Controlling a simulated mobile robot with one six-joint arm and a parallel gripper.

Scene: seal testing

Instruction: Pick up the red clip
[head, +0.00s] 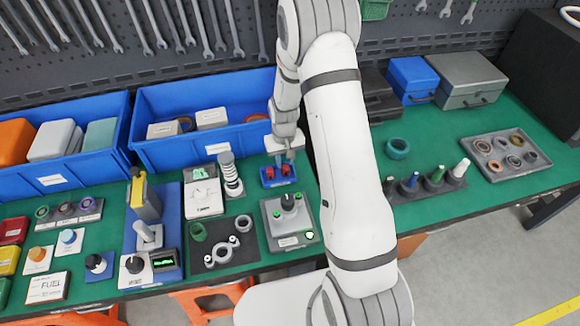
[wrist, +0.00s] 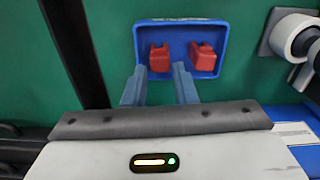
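Two red clips sit side by side in a small blue tray (wrist: 180,34) on the green bench. In the wrist view the left red clip (wrist: 160,57) appears just beyond the gap between my fingertips. The other red clip (wrist: 203,56) lies to the right of my right finger. My gripper (wrist: 159,70) is open, with nothing between its fingers. In the head view my gripper (head: 287,155) is over the back of the blue tray (head: 266,184), and the clips (head: 270,173) show below it. I cannot tell the height gap between fingertips and clip.
Big blue bins (head: 140,120) stand behind the tray. A stack of rings (head: 229,175) is to its left, and a grey test device (head: 291,241) with a dark knob is in front.

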